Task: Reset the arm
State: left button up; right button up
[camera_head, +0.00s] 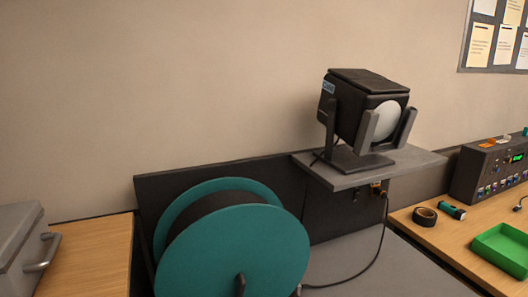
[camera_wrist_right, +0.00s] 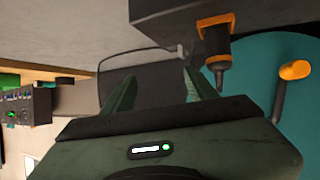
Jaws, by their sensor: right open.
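My right gripper (camera_wrist_right: 158,80) shows in the right wrist view, with two dark green fingers spread apart and nothing between them. Beyond and to the right of its fingertips, a black plug (camera_wrist_right: 218,74) with an orange part (camera_wrist_right: 216,24) sits against a dark grey block. A cable or rod runs beside the plug. No gripper shows in the head view, and my left gripper is not seen.
A teal cable reel (camera_head: 235,255) stands at the front. A black stage lamp (camera_head: 352,105) rests on a grey shelf (camera_head: 420,158), with an orange connector (camera_head: 377,188) below. A fader console (camera_head: 490,170), green tray (camera_head: 502,250), tape roll (camera_head: 425,216) and torch (camera_head: 453,211) are right.

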jog(key=s+f+g, duration=0.1)
jog(key=s+f, duration=0.1)
jog(key=s+d+f+g, duration=0.1)
jog(key=s+f, duration=0.1)
jog(key=s, duration=0.1)
jog(key=s+d+f+g, duration=0.1)
jog(key=s, duration=0.2)
jog(key=shift+f+g, duration=0.4)
jog(key=s+f+g, duration=0.4)
jog(key=s+g, duration=0.1)
jog(key=s, duration=0.7)
notch_tip(320, 180, down, 27)
jog(key=s+n+g, duration=0.1)
jog(key=s, duration=0.1)
jog(key=s+d+f, duration=0.2)
jog(key=s+f, duration=0.5)
jog(key=s, duration=0.1)
jog(key=s+d+f+g, duration=0.1)
jog(key=s+f, duration=0.7)
jog(key=shift+s+d+f, duration=0.3)
jog(key=shift+s+d, duration=0.05)
jog(key=shift+s, duration=0.05)
